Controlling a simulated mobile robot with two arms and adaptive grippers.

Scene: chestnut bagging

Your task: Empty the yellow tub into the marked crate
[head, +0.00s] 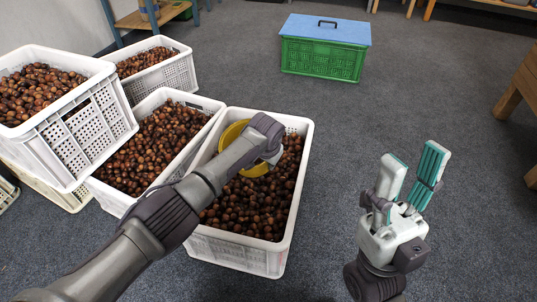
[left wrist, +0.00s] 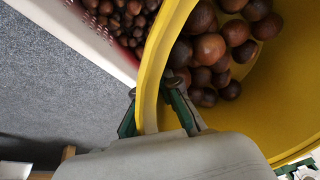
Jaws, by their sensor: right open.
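The yellow tub (head: 232,134) is at the far part of the front white crate (head: 305,135), mostly hidden behind my left arm. In the left wrist view the tub (left wrist: 152,75) is tilted and has several chestnuts inside (left wrist: 215,50). My left gripper (left wrist: 155,102) has one finger on each side of the tub's rim and is shut on it. I cannot tell whether the tub touches the chestnuts (head: 245,207) in the crate below. My right gripper (head: 412,170) is open and empty, above the floor right of the crate. I see no clear mark on any crate.
More white crates of chestnuts stand left: one beside the front crate (head: 207,102), one behind (head: 185,72), and one raised at far left (head: 88,130). A green crate with a blue lid (head: 325,60) stands at the back. The floor (head: 430,90) between is clear.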

